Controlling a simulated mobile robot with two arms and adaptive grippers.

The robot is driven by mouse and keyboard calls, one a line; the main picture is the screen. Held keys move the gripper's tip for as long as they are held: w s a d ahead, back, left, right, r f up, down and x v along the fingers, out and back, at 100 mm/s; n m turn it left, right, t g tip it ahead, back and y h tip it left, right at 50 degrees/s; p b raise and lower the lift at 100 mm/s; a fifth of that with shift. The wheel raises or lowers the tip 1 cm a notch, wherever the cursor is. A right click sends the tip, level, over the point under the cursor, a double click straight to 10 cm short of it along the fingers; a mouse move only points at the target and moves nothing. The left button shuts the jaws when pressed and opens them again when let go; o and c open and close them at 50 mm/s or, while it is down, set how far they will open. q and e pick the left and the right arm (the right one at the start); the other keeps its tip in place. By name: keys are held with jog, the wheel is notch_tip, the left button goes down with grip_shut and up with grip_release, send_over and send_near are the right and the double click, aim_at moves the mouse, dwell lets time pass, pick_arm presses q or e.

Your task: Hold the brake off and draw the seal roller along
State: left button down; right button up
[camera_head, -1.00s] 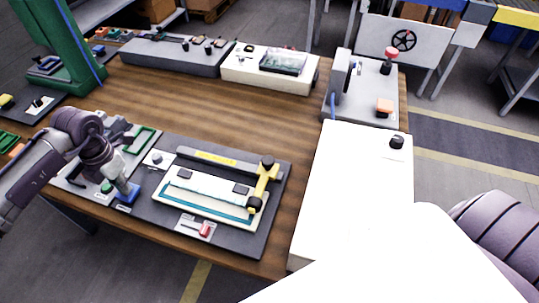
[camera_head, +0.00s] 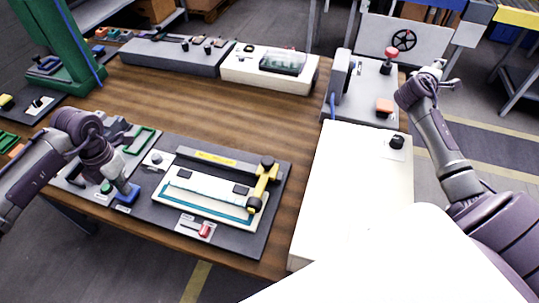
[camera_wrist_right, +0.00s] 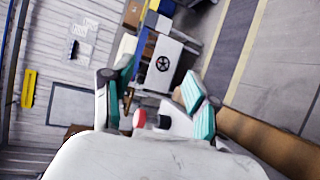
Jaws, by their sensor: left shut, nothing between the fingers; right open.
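The seal roller, a yellow bar with black ends (camera_head: 261,186), stands across the right end of a cream and teal bed holding a pale strip (camera_head: 205,186). My left gripper (camera_head: 125,187) is shut and empty, pointing down at a blue block (camera_head: 125,197) left of that bed. Whether it touches or presses the block I cannot tell, nor which part is the brake. A red lever (camera_head: 204,230) sits in front of the bed. My right gripper (camera_head: 434,69) is raised at the right, far from the roller; the right wrist view shows its fingers (camera_wrist_right: 155,95) open and empty.
A white box (camera_head: 350,190) with a black knob (camera_head: 397,142) stands between the roller board and my right arm. A grey station with a red knob (camera_head: 391,54) is behind it. Bare wooden table (camera_head: 220,122) lies behind the board.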

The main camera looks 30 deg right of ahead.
jog(key=w+a+r+n+t+y, duration=0.2)
jog(key=w+a+r+t+y, duration=0.75)
jog(key=w+a+r, duration=1)
jog(key=n+g+y, duration=1)
jog(key=n+g, duration=0.1)
jog(key=g, duration=0.3)
send_over(268, 160)
jog(key=d, duration=0.5)
notch_tip(268, 160, down, 18)
jog(key=x, duration=1.1)
jog(key=shift+s+a, duration=0.15)
jog(key=shift+a, duration=0.05)
grip_shut()
